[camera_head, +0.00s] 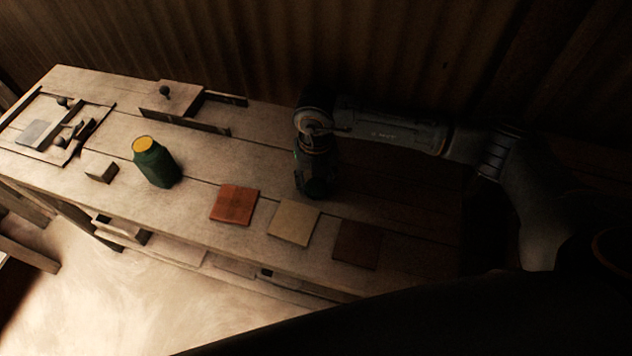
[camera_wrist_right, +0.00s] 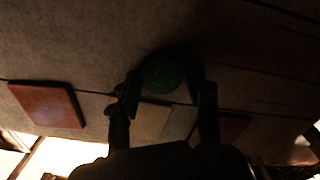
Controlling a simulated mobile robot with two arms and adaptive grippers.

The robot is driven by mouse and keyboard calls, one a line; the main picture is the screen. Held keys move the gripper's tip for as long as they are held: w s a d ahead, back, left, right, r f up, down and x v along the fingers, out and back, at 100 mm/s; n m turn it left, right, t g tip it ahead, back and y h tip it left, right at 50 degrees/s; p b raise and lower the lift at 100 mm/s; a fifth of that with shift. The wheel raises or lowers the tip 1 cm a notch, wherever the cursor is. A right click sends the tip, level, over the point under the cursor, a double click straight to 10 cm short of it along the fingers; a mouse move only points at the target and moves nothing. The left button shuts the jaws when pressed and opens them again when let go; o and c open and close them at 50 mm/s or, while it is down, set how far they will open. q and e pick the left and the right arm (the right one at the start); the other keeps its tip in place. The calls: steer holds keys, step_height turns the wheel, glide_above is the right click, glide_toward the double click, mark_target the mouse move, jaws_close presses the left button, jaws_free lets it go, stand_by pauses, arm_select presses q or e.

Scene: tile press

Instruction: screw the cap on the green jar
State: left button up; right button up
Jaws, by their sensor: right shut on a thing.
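The green jar (camera_head: 155,165) stands upright on the wooden bench, left of the middle in the head view, with a yellow round top face and no cap on it. My right gripper (camera_head: 315,187) points down over the bench, to the right of the jar and apart from it. In the right wrist view my right gripper (camera_wrist_right: 163,88) is shut on a round green cap (camera_wrist_right: 163,74), held between its two fingers. The head view is too dark to show the cap clearly. My left gripper is in neither view.
A red tile (camera_head: 234,204), a beige tile (camera_head: 294,222) and a dark brown tile (camera_head: 358,244) lie along the bench's front. A corrugated wall closes the back.

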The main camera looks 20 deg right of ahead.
steer(key=shift+w+r, duration=0.1)
steer(key=shift+r, duration=0.55)
steer(key=s+a+r+b, duration=0.3)
steer(key=s+a+r, duration=0.5)
steer(key=a+r, duration=0.3)
steer(key=shift+a+r, duration=0.3)
steer(key=shift+a, duration=0.05)
